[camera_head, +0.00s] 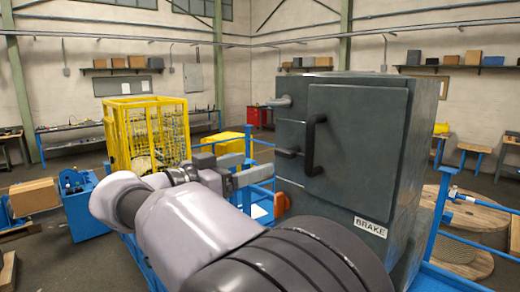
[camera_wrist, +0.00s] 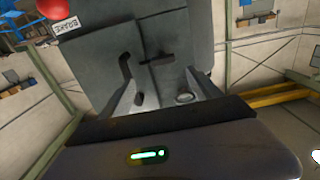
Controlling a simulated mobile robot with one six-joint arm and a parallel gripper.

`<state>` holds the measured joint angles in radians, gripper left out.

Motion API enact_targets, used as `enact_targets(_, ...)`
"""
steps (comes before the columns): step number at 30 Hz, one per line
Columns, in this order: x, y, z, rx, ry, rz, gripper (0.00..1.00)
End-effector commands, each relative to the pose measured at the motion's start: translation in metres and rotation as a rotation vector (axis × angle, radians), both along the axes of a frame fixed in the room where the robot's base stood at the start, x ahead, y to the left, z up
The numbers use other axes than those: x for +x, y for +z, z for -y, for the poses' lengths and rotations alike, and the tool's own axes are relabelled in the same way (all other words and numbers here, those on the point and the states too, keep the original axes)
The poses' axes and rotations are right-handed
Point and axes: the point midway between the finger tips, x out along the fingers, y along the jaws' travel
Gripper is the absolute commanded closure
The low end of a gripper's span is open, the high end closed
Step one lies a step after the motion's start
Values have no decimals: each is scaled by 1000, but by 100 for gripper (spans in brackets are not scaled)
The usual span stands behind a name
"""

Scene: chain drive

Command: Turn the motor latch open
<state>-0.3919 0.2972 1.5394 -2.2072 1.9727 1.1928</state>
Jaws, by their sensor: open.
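A dark grey cabinet (camera_head: 292,215) with a closed door (camera_head: 355,150) stands in front of me. A small dark latch lever (camera_head: 287,152) lies roughly level at the door's left edge, beside the black door handle (camera_head: 312,145). In the wrist view the lever (camera_wrist: 155,59) and the handle (camera_wrist: 125,68) show just beyond the fingertips. My gripper (camera_head: 257,169) is open and empty, left of the lever and apart from it. Its two fingers (camera_wrist: 160,78) point at the cabinet front in the wrist view. Which fitting is the motor latch is not labelled.
A light grey stub (camera_head: 280,102) sticks out higher on the cabinet's left side. A "BRAKE" label (camera_head: 370,227) is low on the front. An orange-red part (camera_head: 281,205) and blue rails (camera_head: 245,200) lie near the cabinet's lower left. A yellow cage (camera_head: 148,135) stands further back.

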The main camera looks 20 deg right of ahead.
Motion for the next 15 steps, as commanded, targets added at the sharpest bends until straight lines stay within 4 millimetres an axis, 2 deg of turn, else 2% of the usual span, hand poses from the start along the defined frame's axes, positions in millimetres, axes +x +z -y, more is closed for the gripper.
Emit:
enact_targets(3,12,3,35,-1,-4,-4,27)
enact_targets(7,24,3,68,0,-4,-4,27)
enact_targets(12,34,2,94,-1,-1,-3,27)
enact_targets(15,36,1,101,-1,0,-3,27)
